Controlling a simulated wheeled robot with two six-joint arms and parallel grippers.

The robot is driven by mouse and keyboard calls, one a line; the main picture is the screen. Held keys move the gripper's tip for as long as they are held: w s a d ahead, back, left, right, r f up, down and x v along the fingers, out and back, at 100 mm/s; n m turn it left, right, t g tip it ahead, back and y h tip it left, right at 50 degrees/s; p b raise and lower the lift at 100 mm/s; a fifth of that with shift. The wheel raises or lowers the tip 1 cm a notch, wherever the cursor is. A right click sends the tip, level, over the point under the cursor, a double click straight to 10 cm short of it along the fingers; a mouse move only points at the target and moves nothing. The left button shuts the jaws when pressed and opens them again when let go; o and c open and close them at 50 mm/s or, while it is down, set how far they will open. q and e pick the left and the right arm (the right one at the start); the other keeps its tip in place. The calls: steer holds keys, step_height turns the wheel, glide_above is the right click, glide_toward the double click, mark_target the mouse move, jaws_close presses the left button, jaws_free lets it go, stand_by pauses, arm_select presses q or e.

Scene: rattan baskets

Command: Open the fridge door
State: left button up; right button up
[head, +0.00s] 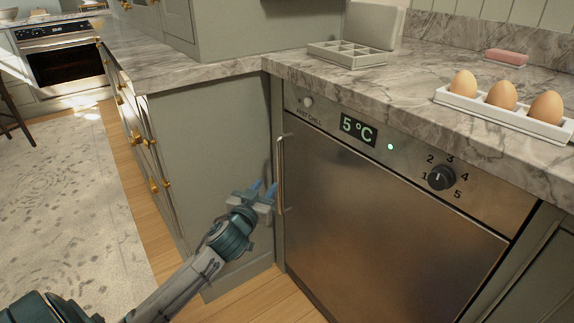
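The fridge (385,215) is a stainless-steel unit under the marble counter. Its door is shut, flush with the front. A vertical metal handle (281,172) runs down the door's left edge. The panel above shows "5°C", a green light and a black dial. My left gripper (264,189) is just left of the handle at its lower half. Its two blue-tipped fingers stand apart with nothing seen between them. It looks close to the handle, but I cannot tell whether it touches. My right gripper is out of view.
A grey cabinet (215,150) forms a corner left of the fridge. An egg tray (510,118) with eggs, a pink block (506,56) and a white divided tray (346,54) are on the counter. The wood floor (262,301) before the fridge is clear. An oven (68,65) stands far left.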

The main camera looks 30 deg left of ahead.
mark_target(278, 168)
arm_select(q)
steer(key=w, duration=0.3)
steer(key=w+a+b, duration=0.1)
steer(key=w, duration=0.3)
steer(key=w+a, duration=0.1)
steer(key=w, duration=0.2)
steer(key=shift+w+r+b, duration=0.2)
steer(key=shift+r+b, duration=0.05)
steer(key=shift+b, duration=0.05)
jaws_close()
